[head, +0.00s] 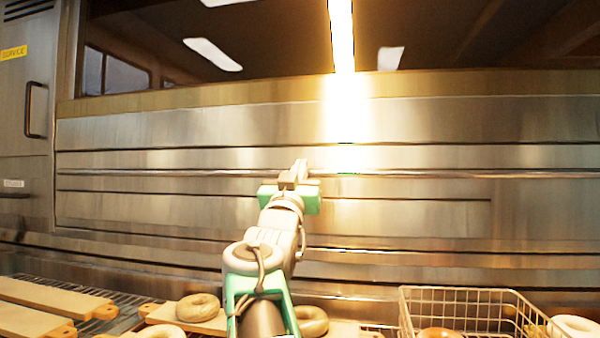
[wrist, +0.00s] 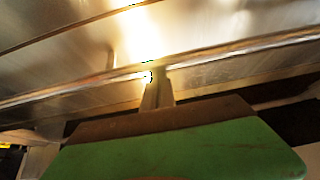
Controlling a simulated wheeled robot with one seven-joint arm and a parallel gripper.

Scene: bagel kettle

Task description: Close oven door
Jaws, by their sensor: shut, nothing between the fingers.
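The oven front (head: 180,125) is a wide brushed-metal face with several horizontal seams, filling the middle of the head view. A long thin horizontal bar (head: 420,174) runs across it. No open gap into an oven chamber shows. My gripper (head: 300,168) is shut and empty, pointing at the metal face near the bar. In the wrist view its fingers (wrist: 157,90) are together, close to a long metal rail (wrist: 235,65). I cannot tell whether the fingertips touch the metal.
Below are wooden boards (head: 50,296), a bagel (head: 198,306) on a board, and a wire basket (head: 470,310) at lower right. A metal cabinet with a dark handle (head: 35,110) stands at left. A bright light strip glares above the gripper.

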